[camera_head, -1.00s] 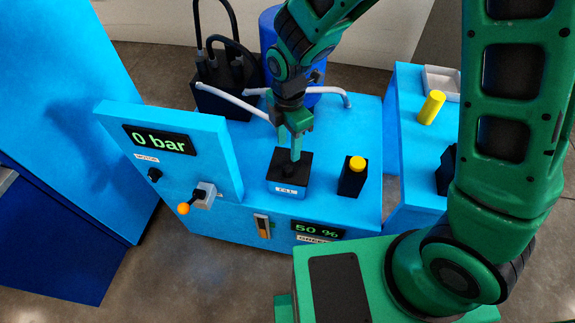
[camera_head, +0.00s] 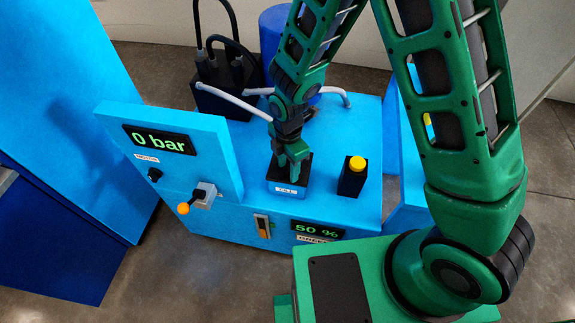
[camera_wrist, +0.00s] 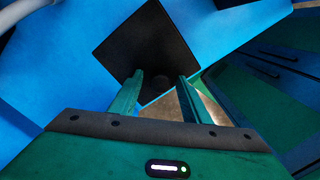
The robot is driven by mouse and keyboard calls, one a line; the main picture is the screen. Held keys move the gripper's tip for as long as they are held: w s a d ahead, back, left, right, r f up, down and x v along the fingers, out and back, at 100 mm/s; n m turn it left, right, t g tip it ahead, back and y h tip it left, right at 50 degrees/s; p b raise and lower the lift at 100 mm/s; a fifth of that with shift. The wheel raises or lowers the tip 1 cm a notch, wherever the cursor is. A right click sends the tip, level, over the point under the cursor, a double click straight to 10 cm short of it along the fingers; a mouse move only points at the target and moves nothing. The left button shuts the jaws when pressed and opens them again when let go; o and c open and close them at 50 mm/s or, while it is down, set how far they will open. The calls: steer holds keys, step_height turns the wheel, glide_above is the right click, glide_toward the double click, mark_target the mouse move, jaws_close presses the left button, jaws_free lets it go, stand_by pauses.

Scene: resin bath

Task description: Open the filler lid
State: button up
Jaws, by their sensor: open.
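The filler lid (camera_head: 274,171) is the square black top of a small block labelled FILL on the blue machine. It looks closed in the head view.
A black post with a yellow button (camera_head: 357,163) stands right of the lid. A panel reading 0 bar (camera_head: 160,139) rises at the left, with an orange-tipped lever (camera_head: 184,208) below. Grey pipes (camera_head: 230,97) run behind. A 50 % display (camera_head: 317,230) is on the front.

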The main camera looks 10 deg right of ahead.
jaws_close()
steer(key=shift+w+r, duration=0.1)
steer(key=shift+w+d+r+g+y, duration=0.2)
steer(key=shift+w+r+g+y, duration=0.1)
steer(key=shift+w+r+g, duration=0.4)
steer(key=shift+w+d+r+g+y, duration=0.15)
steer(key=shift+w+r+g+y, duration=0.2)
steer(key=shift+r+g, duration=0.5)
steer(key=shift+w+d+r+g+y, duration=0.2)
steer(key=shift+w+r+g, duration=0.1)
steer(key=shift+w+g, duration=0.3)
steer(key=shift+w+d+r+g+y, duration=0.15)
steer(key=shift+w+r+g, duration=0.25)
steer(key=shift+g, duration=0.45)
steer(key=shift+w+d+r+g+y, duration=0.1)
steer(key=shift+w+r+g+y, duration=0.15)
steer(key=shift+w+g, duration=0.35)
